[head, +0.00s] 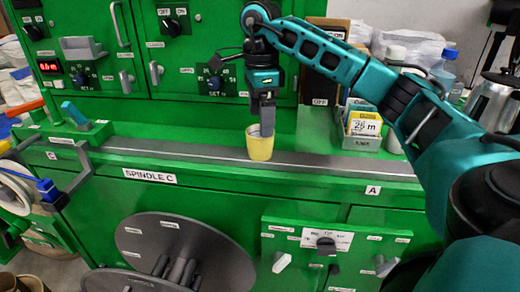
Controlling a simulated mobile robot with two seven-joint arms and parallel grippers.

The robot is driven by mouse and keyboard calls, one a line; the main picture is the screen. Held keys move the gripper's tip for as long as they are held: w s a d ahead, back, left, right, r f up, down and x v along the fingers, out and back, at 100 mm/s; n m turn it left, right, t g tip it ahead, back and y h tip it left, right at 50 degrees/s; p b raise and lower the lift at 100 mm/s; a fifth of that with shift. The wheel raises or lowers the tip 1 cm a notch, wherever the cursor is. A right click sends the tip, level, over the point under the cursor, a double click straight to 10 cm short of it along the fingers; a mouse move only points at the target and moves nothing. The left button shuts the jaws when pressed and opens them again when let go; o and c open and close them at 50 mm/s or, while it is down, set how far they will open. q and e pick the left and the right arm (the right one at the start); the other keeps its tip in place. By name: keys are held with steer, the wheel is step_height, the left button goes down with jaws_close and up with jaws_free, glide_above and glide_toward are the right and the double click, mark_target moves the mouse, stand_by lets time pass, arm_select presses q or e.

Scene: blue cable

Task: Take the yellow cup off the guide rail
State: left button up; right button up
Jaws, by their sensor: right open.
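The yellow cup (259,148) stands upright on the grey guide rail (200,153) that runs along the front of the green machine. My right gripper (266,122) points straight down from above, with its grey fingers at the cup's rim. The fingers overlap the upper right part of the cup. I cannot tell whether a finger is inside the cup or behind its wall. The gripper is open and does not hold the cup. My left gripper is not in view.
A bin of cards (362,128) stands behind the rail on the right. A grey bracket (82,165) and a blue part (50,190) are at the rail's left end. A large grey spindle disc (215,262) is below. The rail is clear left of the cup.

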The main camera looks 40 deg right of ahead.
mark_target(260, 144)
steer(key=shift+s+a+f, duration=0.15)
steer(key=shift+f, duration=1.4)
steer(key=shift+s+a+f, duration=0.15)
steer(key=shift+f, duration=1.35)
steer(key=shift+c, duration=0.3)
steer(key=c, duration=1.1)
